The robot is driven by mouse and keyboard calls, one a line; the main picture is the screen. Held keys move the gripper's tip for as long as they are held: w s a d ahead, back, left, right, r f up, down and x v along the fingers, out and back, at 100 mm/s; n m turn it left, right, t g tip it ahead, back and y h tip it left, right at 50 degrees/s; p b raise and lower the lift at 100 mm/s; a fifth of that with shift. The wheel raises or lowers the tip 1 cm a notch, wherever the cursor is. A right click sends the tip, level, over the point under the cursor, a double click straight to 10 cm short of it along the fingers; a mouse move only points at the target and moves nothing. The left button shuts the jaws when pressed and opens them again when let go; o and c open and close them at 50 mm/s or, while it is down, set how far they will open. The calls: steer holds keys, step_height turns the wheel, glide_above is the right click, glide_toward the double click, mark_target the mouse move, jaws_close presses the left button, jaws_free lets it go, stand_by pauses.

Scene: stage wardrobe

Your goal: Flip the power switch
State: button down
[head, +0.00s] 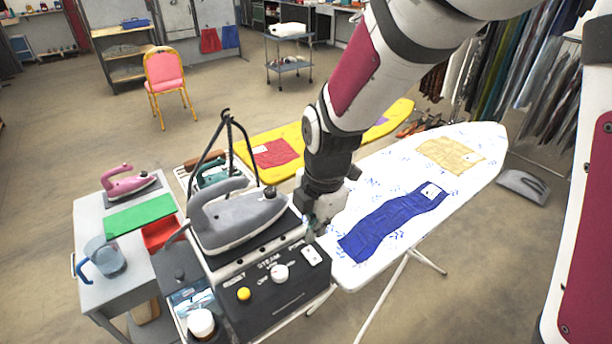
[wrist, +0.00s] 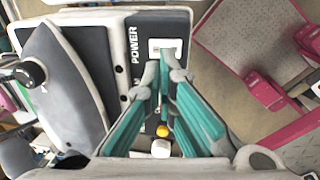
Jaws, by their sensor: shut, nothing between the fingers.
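The power switch (head: 311,255) is a small white rocker in a white frame on the dark control panel (head: 275,305) of the steam iron station. In the wrist view the switch (wrist: 165,45) sits beside the printed word POWER. My gripper (head: 317,231) is shut and empty, just behind the switch in the head view. In the wrist view my gripper's fingertips (wrist: 165,66) overlap the lower edge of the switch. I cannot tell whether they touch it. A white knob and a yellow button (head: 244,294) are on the same panel.
A grey iron (head: 238,215) rests on top of the station, left of my gripper. A white ironing board (head: 395,215) with blue and yellow cloths lies to the right. A grey cart (head: 120,265) with a pink iron and a jug stands left.

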mark_target(310, 253)
steer(key=shift+w+a+f+p, duration=0.15)
steer(key=shift+w+f, duration=0.05)
steer(key=shift+f, duration=1.3)
steer(key=shift+w+a+f+p, duration=0.1)
steer(key=shift+w+f+p, duration=0.05)
steer(key=shift+f, duration=1.3)
steer(key=shift+w+a+f+g, duration=0.15)
steer(key=shift+a+f+g, duration=0.05)
steer(key=shift+f+g, duration=0.2)
steer(key=shift+w+f+g+h+b, duration=0.25)
steer(key=shift+g+h+b, duration=0.35)
steer(key=shift+b, duration=0.25)
steer(key=shift+s, duration=0.1)
steer(key=shift+s+d, duration=0.1)
steer(key=shift+s, duration=0.05)
